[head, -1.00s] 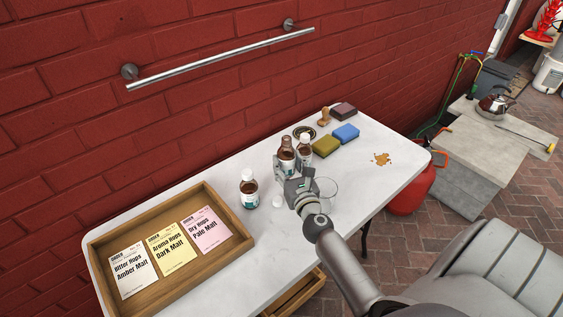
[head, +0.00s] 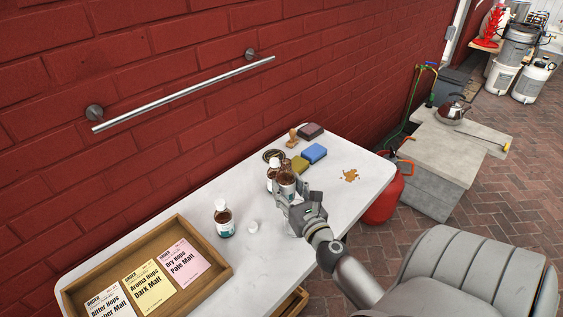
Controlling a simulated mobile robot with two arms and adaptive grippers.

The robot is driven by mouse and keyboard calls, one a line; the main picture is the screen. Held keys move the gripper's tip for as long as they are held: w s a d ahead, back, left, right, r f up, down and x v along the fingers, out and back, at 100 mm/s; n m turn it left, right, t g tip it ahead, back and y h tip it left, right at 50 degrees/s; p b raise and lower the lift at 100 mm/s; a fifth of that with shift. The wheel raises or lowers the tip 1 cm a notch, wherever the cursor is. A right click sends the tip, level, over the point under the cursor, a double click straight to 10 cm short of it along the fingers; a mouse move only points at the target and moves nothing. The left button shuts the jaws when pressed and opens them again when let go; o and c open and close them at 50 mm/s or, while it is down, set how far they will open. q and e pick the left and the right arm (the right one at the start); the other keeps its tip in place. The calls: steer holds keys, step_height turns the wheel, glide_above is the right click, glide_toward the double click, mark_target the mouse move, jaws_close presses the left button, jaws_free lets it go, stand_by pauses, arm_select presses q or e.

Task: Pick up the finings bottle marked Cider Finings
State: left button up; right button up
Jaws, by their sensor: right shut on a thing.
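My right gripper (head: 291,196) is shut on a small brown bottle (head: 287,180) with a pale label, near the back of the white table. Its label is too small to read, and I cannot tell whether its base touches the table. A second brown bottle with a white cap (head: 274,164) stands just behind and left of it. A third brown bottle (head: 223,217) with a white cap and pale label stands farther left, upright. None of the labels is readable, so I cannot tell which is Cider Finings. My left gripper is out of view.
The white table (head: 340,205) also holds a small white item (head: 253,228), a yellow-green sponge (head: 299,164), a blue sponge (head: 314,153), a stamp (head: 292,138) and a brown spill (head: 349,175). A wooden tray (head: 213,254) with order cards fills the left end.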

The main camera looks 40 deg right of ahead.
steer(key=shift+s+d+r, duration=0.2)
steer(key=shift+s+r, duration=0.1)
steer(key=shift+s, duration=0.2)
steer(key=shift+s, duration=0.1)
stand_by(0.3)
